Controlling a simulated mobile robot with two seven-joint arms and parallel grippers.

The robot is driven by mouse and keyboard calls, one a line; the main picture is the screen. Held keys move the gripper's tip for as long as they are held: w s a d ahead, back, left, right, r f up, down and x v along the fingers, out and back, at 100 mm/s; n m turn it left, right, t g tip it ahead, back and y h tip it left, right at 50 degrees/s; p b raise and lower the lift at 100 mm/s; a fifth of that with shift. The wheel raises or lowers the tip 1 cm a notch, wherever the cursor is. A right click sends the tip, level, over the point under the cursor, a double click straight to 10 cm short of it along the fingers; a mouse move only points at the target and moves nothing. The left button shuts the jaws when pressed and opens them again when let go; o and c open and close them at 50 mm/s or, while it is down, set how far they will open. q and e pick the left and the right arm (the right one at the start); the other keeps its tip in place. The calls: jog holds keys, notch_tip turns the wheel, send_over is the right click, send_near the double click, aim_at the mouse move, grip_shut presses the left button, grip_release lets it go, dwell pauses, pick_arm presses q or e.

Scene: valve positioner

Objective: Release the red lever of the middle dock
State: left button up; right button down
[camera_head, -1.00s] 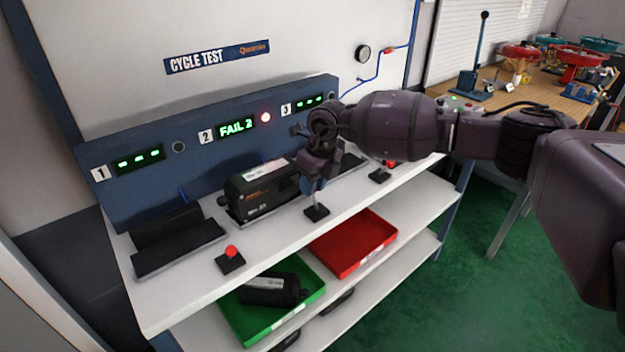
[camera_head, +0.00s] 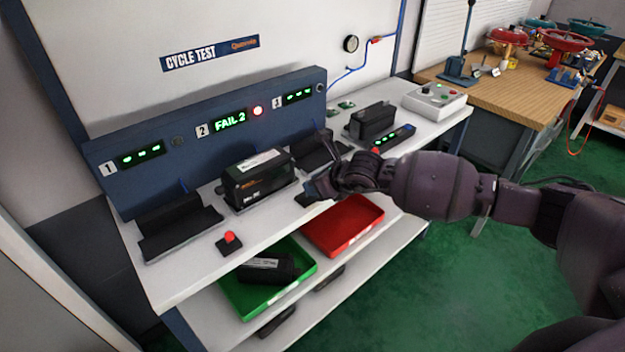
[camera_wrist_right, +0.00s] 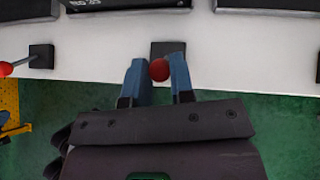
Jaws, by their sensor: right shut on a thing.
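The middle dock sits under the panel mark 2 and holds a black box-shaped device (camera_head: 256,180). Its front edge also shows in the wrist view (camera_wrist_right: 125,4). The red lever's ball knob (camera_wrist_right: 159,70) stands in front of the dock on a small black base (camera_wrist_right: 168,48). My right gripper (camera_wrist_right: 160,72) is shut on this red knob, one blue finger on each side. In the head view my right gripper (camera_head: 310,193) is at the shelf's front edge, and the hand hides the knob. My left gripper is not in view.
Below are a green tray (camera_head: 232,298) holding a black device and an empty red tray (camera_head: 343,225).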

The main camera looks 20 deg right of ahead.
jog(key=shift+s+d+f+t, duration=0.1)
jog(key=shift+s+f+t, duration=0.15)
jog(key=shift+t, duration=0.25)
jog(key=shift+s, duration=0.1)
jog(key=c, duration=1)
grip_release()
jog(key=shift+r, duration=0.1)
jog(key=v, duration=1)
jog(key=shift+s+d+p, duration=0.3)
jog(key=shift+p, duration=0.05)
jog(key=shift+r, duration=0.1)
